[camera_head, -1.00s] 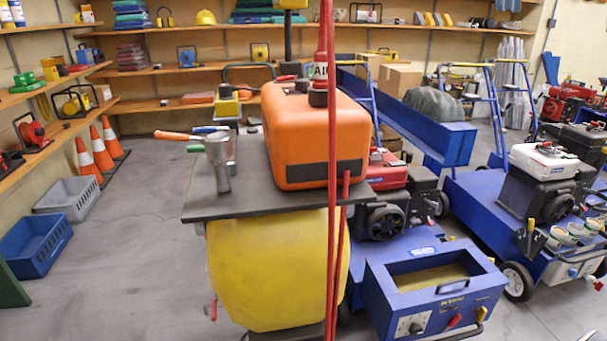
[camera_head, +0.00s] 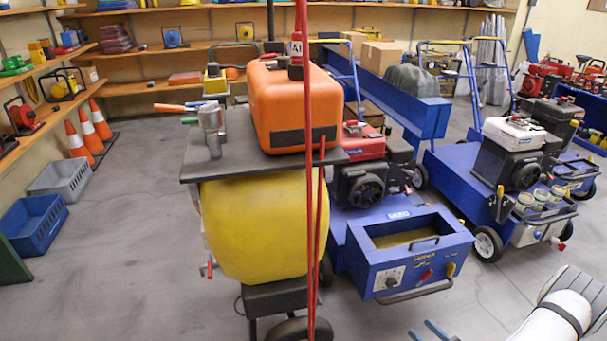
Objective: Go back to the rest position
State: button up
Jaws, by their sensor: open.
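My gripper (camera_head: 428,331) shows only in part at the bottom edge, right of centre. Two blue finger tips stand apart with nothing visible between them. A white link of my arm enters at the bottom right corner. The gripper is on the near side of the blue machine box (camera_head: 412,262), below it in the picture and apart from it. The rest of the gripper is cut off by the frame.
A cart with an orange tank (camera_head: 293,105) and a yellow drum (camera_head: 262,225) stands at centre, behind red upright poles (camera_head: 307,180). Blue machines (camera_head: 465,180) stand to the right. Crates (camera_head: 33,222) and cones (camera_head: 80,140) are at left. Grey floor between is clear.

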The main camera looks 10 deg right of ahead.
jog(key=w+a+r+n+g+y+p, duration=0.1)
jog(key=a+r+n+g+y+p, duration=0.15)
jog(key=a+r+n+g, duration=0.55)
jog(key=w+a+r+n+g+y+p, duration=0.1)
jog(key=a+r+n+p, duration=0.25)
jog(key=r, duration=0.85)
jog(key=w+a+r+n+g+y+p, duration=0.15)
jog(key=a+r+n+g+p, duration=0.35)
jog(key=r, duration=0.6)
jog(key=s+a+r+n+h+p, duration=0.3)
jog(key=r+n, duration=0.3)
jog(key=r, duration=0.4)
jog(key=s+a+r+n+h+p, duration=0.4)
jog(key=r+n+h+p, duration=0.1)
jog(key=r, duration=0.5)
jog(key=s+a+r+n+h+p, duration=0.3)
jog(key=s+r+n+h+p, duration=0.1)
jog(key=r, duration=0.6)
jog(key=shift+s+a+r+n+p, duration=0.15)
jog(key=shift+a+r+n+p, duration=0.15)
jog(key=shift+n+p, duration=0.8)
jog(key=shift+n+b, duration=0.25)
jog(key=shift+b, duration=0.05)
